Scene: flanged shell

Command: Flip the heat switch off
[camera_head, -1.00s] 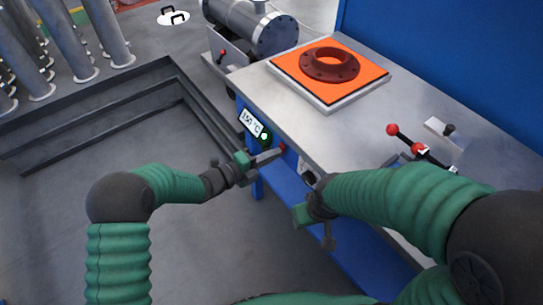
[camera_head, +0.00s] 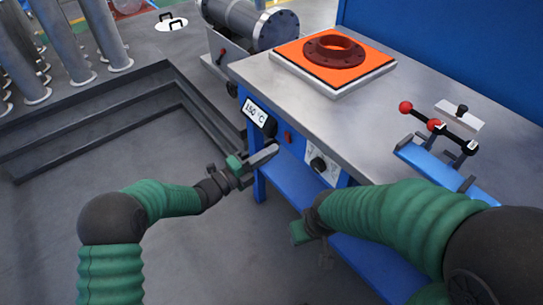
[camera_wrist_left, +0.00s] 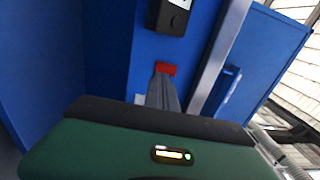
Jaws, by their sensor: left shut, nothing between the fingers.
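The red heat switch (camera_head: 288,137) is on the blue front panel of the bench, to the right of the 150 °C display (camera_head: 256,112). A round indicator (camera_head: 270,127) beside the display looks dark. My left gripper (camera_head: 276,149) is shut and empty, its tips just below and left of the switch in the head view. In the left wrist view the red switch (camera_wrist_left: 165,69) shows just beyond the shut fingers (camera_wrist_left: 163,92); contact cannot be told. My right gripper (camera_head: 303,229) hangs below the panel; its fingers are too dim to judge.
A black knob (camera_head: 318,165) sits right of the switch. The bench top (camera_head: 330,120) carries an orange plate (camera_head: 300,62) with a dark red flange (camera_head: 334,50), and a red-knobbed clamp (camera_head: 436,126) at the right. The floor left of the bench is open.

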